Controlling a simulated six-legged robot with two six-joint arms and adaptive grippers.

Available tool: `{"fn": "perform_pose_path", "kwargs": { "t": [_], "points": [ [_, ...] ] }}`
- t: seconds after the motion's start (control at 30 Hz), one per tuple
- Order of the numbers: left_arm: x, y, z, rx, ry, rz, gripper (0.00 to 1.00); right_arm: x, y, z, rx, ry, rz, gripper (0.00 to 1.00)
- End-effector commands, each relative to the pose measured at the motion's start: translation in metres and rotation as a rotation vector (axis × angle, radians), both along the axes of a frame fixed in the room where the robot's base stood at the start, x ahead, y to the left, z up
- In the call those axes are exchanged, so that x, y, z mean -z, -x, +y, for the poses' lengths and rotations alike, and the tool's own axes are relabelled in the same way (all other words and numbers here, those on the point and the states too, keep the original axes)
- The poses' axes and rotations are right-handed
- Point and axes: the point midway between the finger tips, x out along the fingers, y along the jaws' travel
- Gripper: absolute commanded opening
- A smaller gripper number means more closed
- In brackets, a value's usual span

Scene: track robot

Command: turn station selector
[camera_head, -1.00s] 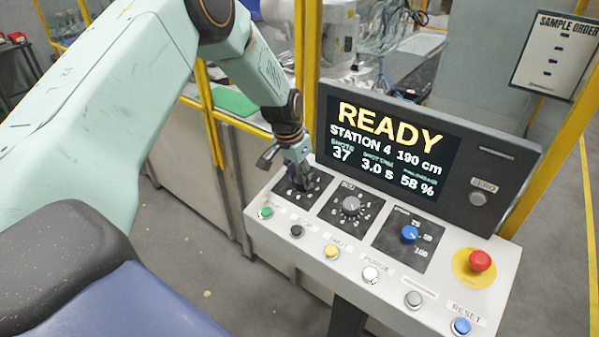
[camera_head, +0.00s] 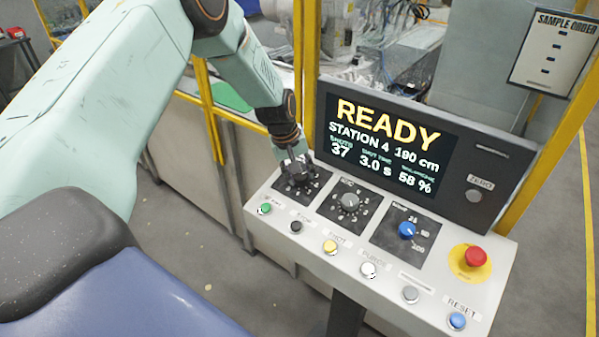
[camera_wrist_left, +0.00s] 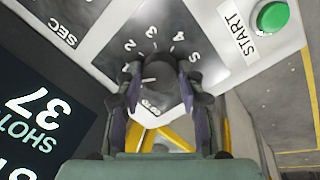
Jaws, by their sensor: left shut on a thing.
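The station selector is a dark round knob (camera_wrist_left: 159,72) on a black plate with a ring of numbers, at the left end of the console's knob row. My left gripper (camera_head: 295,168) reaches down onto it from above in the head view. In the left wrist view the two fingers of my left gripper (camera_wrist_left: 161,88) are closed on either side of the knob. The numbers 2 to 5 show around it. In the head view the knob is mostly hidden by the gripper. The screen (camera_head: 383,150) reads READY, STATION 4, 190 cm. My right gripper is not in view.
To the right on the console sit a grey knob (camera_head: 350,201), a blue knob (camera_head: 407,230) and a red mushroom button (camera_head: 475,257). A green button (camera_head: 266,208) and several other buttons line the front edge. Yellow posts (camera_head: 308,70) stand behind.

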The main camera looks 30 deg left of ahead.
Motion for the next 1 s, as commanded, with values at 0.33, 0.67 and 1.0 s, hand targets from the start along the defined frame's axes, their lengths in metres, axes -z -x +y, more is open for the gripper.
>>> {"fn": "perform_pose_path", "kwargs": {
  "t": [0.33, 0.67, 1.0],
  "points": [
    [-0.0061, -0.0062, 0.0026, -0.284, 0.071, -0.016, 0.06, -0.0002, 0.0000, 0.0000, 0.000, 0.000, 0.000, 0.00],
    [-0.0063, -0.0061, 0.0028, -0.443, 0.114, -0.014, 0.06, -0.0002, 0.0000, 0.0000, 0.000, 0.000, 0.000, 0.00],
    [-0.0063, -0.0060, 0.0029, -0.491, 0.127, -0.013, 0.06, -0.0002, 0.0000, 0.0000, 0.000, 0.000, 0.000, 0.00]
  ]
}}
